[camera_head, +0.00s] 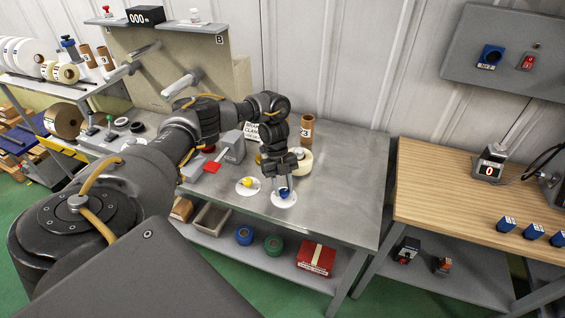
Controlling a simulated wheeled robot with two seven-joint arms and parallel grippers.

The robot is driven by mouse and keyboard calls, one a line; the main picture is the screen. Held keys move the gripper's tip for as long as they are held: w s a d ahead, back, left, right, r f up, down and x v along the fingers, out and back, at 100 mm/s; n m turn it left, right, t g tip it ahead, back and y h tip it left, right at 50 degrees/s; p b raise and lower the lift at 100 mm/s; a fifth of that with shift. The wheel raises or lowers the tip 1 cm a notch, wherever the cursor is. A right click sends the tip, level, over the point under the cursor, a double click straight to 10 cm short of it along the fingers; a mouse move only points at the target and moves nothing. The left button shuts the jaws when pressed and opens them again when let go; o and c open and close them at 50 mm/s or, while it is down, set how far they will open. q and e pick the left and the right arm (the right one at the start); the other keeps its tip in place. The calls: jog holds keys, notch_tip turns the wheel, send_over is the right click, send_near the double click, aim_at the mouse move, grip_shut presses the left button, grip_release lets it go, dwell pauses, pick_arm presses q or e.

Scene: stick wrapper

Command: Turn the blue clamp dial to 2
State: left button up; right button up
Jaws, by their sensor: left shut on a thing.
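The blue clamp dial (284,193) sits on a round white plate (283,203) near the front edge of the metal table. My left gripper (284,187) points down over it and is shut on the dial. The dial's upper part is hidden by the fingers, and its pointer and the numbers on the plate are too small to read. A yellow dial (247,182) on another white plate (247,190) is just to the left, apart from the gripper. My right gripper is not in view.
A grey device with a red part (211,167) and a brown roll (307,128) stand on the metal table (345,200). Its right side is clear. A wooden table (450,195) with several blue blocks (534,232) stands to the right. Tape rolls (244,236) lie on the lower shelf.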

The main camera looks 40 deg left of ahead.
pick_arm(q)
jog(key=shift+m, duration=0.6)
jog(key=o, duration=1)
jog(key=shift+g, duration=0.3)
jog(key=shift+c, duration=0.2)
jog(key=shift+r, duration=0.1)
jog(key=v, duration=1)
jog(key=shift+r, duration=0.35)
jog(key=shift+f, duration=0.1)
